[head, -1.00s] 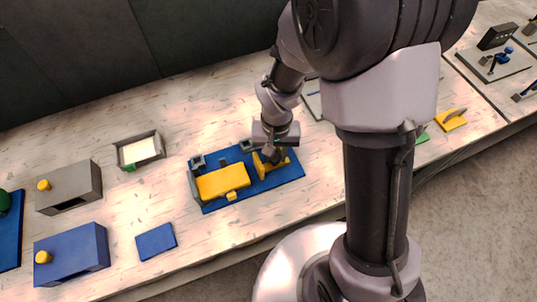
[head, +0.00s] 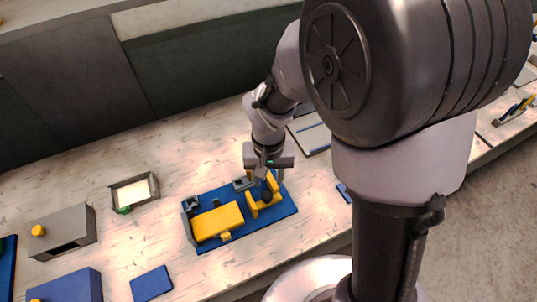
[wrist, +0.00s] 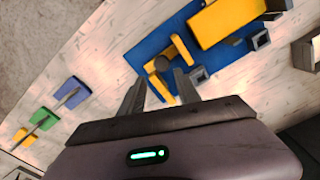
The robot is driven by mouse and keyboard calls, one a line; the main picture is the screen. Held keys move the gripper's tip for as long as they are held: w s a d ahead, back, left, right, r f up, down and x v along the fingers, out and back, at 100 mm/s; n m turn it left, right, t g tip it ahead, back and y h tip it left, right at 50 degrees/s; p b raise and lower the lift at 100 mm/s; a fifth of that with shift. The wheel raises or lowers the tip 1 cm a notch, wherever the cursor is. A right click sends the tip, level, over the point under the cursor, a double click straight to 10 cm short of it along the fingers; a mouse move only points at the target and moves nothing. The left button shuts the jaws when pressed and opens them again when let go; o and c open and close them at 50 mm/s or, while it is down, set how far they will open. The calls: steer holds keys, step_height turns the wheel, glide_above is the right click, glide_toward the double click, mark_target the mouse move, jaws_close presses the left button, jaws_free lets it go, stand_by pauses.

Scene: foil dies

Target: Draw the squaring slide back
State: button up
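A blue base plate (head: 285,211) lies on the bench and carries a large yellow block (head: 217,221). My gripper (head: 268,178) is over the slide, pointing down. Whether a fingertip touches the slide I cannot tell.
Small grey blocks (head: 242,184) stand along the plate's back edge. A grey tray (head: 133,192) with a pale sheet, a grey box (head: 62,233) with a yellow knob and a blue slab (head: 151,284) lie to the left. Bare bench surrounds the plate.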

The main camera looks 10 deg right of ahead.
step_height(320, 180, up, 10)
steer(key=p, duration=0.2)
steer(key=shift+f, duration=0.15)
steer(key=s+d+m+t+y+b, duration=0.1)
steer(key=s+d+t+b, duration=0.1)
steer(key=s+b, duration=0.4)
steer(key=s+d+r+m+t+y+b, duration=0.1)
steer(key=s+m+t+b, duration=0.1)
steer(key=s+b, duration=0.3)
steer(key=shift+s+d+t+b, duration=0.4)
steer(key=shift+s+t, duration=0.2)
steer(key=shift+t, duration=0.3)
